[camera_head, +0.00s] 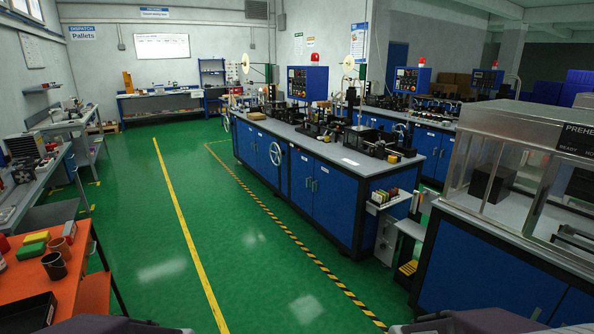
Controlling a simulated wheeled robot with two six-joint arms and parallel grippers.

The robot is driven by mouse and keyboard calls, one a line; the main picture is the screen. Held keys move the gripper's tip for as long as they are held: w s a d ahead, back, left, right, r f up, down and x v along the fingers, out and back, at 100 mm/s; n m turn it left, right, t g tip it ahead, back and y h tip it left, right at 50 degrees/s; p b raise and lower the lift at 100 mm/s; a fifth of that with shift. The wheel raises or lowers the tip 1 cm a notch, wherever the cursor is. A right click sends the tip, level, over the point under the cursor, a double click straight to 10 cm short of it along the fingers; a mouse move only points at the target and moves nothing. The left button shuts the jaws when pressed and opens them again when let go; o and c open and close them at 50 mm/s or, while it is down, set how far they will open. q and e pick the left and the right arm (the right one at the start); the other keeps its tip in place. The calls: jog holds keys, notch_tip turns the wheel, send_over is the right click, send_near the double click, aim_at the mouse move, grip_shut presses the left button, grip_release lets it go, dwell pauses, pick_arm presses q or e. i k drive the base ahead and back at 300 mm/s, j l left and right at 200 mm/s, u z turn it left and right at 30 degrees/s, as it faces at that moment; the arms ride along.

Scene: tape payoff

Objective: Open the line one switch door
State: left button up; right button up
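A long bench with a grey top (300,135) and blue cabinet doors stands right of centre. All these doors look shut. Their small labels are too small to read, so I cannot tell which one is the line one switch door. A blue control panel (308,83) with a red lamp stands above the bench. Dark parts of my own arms show at the bottom edge. Neither gripper's fingers are in view.
The green floor (150,220) in the aisle is clear, with a yellow line and a black-yellow stripe. A handwheel (275,154) sticks out from the bench. An orange table (55,280) is near left. A glazed machine (520,160) stands near right.

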aim_at(335, 193)
jog(key=i, duration=4.05)
jog(key=i+u, duration=0.15)
jog(key=i, duration=0.65)
jog(key=i+l+u, duration=0.1)
jog(key=i, duration=0.65)
jog(key=l, duration=0.1)
